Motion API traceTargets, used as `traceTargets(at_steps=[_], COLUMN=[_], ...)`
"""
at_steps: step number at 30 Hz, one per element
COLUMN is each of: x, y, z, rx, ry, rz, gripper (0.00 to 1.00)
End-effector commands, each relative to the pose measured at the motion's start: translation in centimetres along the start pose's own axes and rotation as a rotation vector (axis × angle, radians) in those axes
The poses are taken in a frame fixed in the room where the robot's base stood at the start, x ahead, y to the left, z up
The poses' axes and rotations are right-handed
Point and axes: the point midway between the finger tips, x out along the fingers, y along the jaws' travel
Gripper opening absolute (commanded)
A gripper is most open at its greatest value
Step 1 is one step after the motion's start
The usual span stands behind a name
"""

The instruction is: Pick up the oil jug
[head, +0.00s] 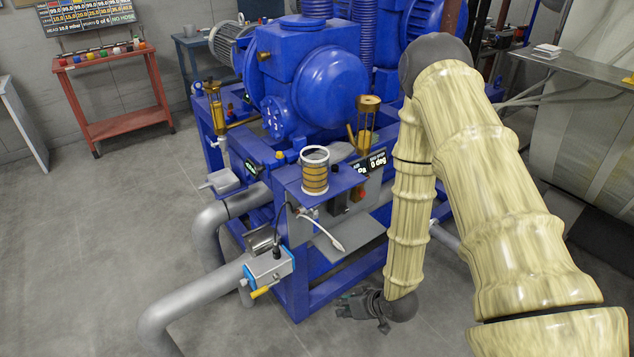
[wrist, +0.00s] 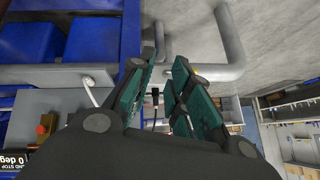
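No thing is plainly marked as the oil jug. The likeliest match is an open-topped amber cylinder with dark bands and a pale rim (head: 315,172), upright on a small blue shelf (head: 341,180) at the front of the blue machine. I cannot be sure that it is the jug. My gripper (head: 362,305) hangs low at the machine's front right, well below the shelf and apart from the cylinder. In the wrist view its teal-padded fingers (wrist: 162,85) stand apart with nothing held between them. I cannot make out the cylinder in the wrist view.
The blue pump (head: 315,80) and its frame fill the middle. Grey pipes (head: 205,300) and a valve box with a yellow handle (head: 268,268) stand at the front left. A red cart (head: 115,100) is at the back left. Open floor lies at left.

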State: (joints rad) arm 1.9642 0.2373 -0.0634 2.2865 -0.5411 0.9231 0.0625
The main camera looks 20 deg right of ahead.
Motion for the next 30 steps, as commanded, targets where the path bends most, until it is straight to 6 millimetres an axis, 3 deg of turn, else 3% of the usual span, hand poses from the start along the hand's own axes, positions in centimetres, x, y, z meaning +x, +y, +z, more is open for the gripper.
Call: traceTargets(at_steps=[1,2,6,12,16,21,25,30], x=[0.8,0.8,-0.4,-4.8,-7.9,-10.4,-10.8,-9.4], y=[1.0,1.4,2.8,4.5,5.2,5.8,5.4,4.1], z=[-3.1,-5.0,-13.1,-21.7,-24.7,-26.2,-26.9,-28.2], rx=[-0.028,-0.049,-0.154,-0.32,-0.413,-0.484,-0.503,-0.504], ry=[0.088,0.136,0.355,0.62,0.732,0.804,0.82,0.818], rz=[-0.035,-0.06,-0.175,-0.332,-0.412,-0.473,-0.49,-0.491], gripper=[0.19,0.19,0.19,0.19,0.19,0.19,0.19,0.19])
